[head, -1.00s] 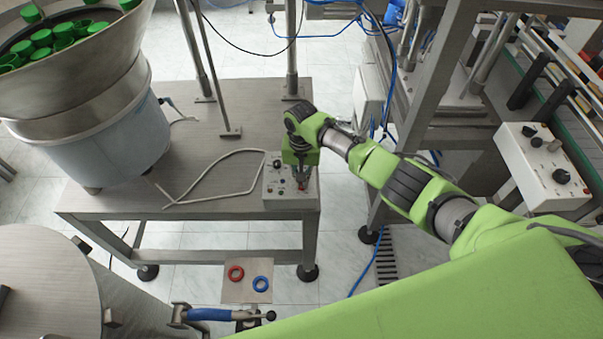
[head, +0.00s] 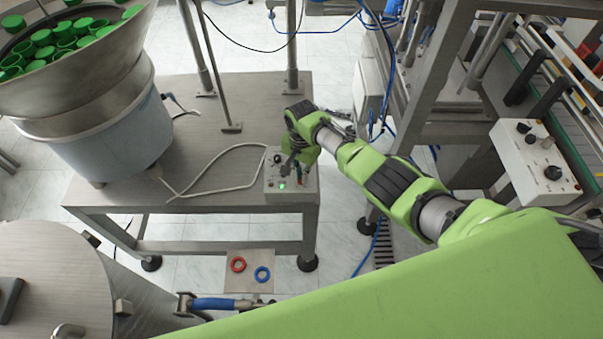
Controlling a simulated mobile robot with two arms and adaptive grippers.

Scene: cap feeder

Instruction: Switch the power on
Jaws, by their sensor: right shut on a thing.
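The small grey control box (head: 309,186) sits at the front right corner of the feeder table. A green lamp (head: 283,186) on its top face is lit. My right gripper (head: 288,169) reaches down onto the box from its right and back side. It is shut on the switch knob of the box, just behind the lit lamp. The knob itself is mostly hidden by the fingers. My left gripper is not in view.
The bowl feeder (head: 100,130) with green caps stands on the left of the table (head: 215,120). A pale cable (head: 215,160) lies between it and the box. A second control box (head: 535,160) is at the right. Red and blue rings (head: 262,274) lie below the table edge.

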